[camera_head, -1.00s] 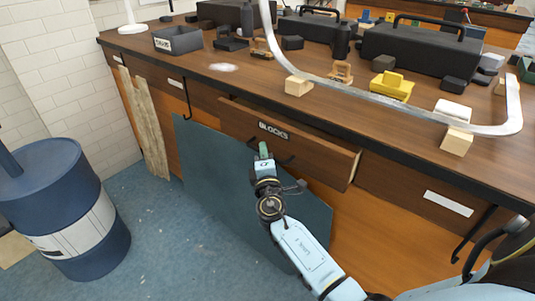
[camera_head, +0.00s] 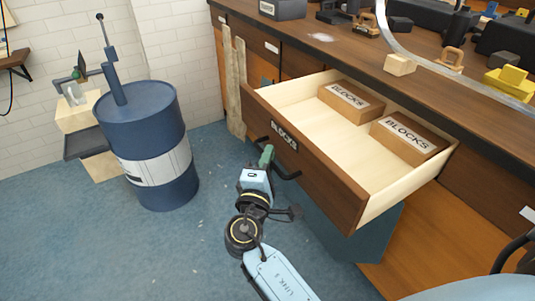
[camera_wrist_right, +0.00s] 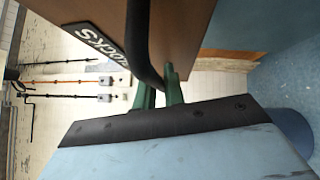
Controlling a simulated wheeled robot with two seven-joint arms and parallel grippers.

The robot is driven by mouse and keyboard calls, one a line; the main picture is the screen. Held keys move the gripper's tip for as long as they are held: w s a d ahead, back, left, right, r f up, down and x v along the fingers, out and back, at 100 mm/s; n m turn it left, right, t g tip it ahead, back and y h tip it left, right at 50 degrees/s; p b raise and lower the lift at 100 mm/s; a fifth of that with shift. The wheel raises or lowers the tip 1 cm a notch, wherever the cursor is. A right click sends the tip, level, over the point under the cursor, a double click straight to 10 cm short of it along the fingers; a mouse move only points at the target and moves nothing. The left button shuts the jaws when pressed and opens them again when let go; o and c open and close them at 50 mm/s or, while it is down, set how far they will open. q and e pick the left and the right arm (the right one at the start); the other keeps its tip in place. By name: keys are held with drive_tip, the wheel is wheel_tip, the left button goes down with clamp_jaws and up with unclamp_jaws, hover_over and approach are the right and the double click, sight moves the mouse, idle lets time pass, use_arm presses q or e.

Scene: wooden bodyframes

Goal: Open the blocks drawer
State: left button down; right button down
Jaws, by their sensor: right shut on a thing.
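The blocks drawer (camera_head: 318,183) stands pulled well out of the workbench, with a BLOCKS label on its dark wooden front. Inside it lie two brown boxes labelled BLOCKS, one at the back (camera_head: 351,101) and one at the right (camera_head: 410,138). My right gripper (camera_head: 266,156) is at the drawer's front, shut on the black bar handle (camera_head: 287,173). In the right wrist view the green fingers (camera_wrist_right: 160,90) are around the dark curved handle (camera_wrist_right: 140,48), close to the drawer front. My left gripper is not in view.
A blue barrel (camera_head: 150,140) with a white band stands on the floor to the left. The workbench top (camera_head: 345,55) holds tools, wooden blocks and a curved metal strip. The blue floor between barrel and drawer is clear.

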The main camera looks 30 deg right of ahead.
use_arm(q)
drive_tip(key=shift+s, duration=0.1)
use_arm(e)
drive_tip(key=shift+a, duration=0.15)
drive_tip(key=c, duration=1.5)
unclamp_jaws()
